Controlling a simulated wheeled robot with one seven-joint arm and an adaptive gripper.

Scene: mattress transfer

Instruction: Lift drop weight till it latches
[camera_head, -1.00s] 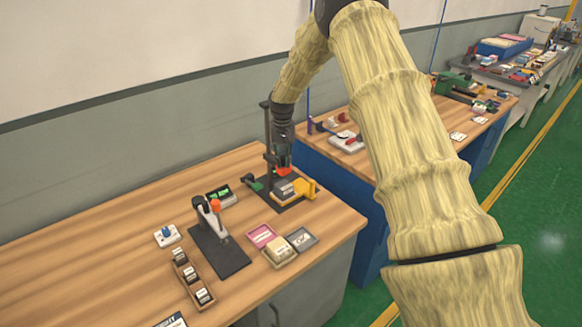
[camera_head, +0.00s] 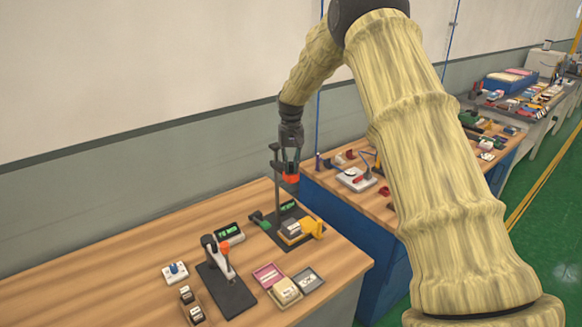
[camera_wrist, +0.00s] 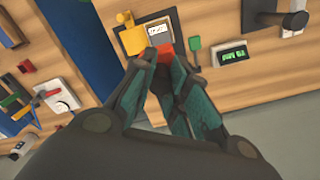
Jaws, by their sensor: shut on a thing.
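The drop weight (camera_head: 291,179) is an orange-red block beside the dark upright post (camera_head: 277,185) of a test stand. My gripper (camera_head: 290,171) is shut on it and holds it well above the stand's dark base (camera_head: 272,228). In the wrist view my fingertips (camera_wrist: 164,60) close around the red weight (camera_wrist: 165,50). The base carries a grey block, a yellow part (camera_head: 312,228) and a green lever (camera_head: 257,218); the yellow part (camera_wrist: 133,40) and lever (camera_wrist: 194,44) also show in the wrist view. I see no latch clearly.
Pink, cream and grey trays (camera_head: 285,291) lie in front. Another bench with tools stands to the right.

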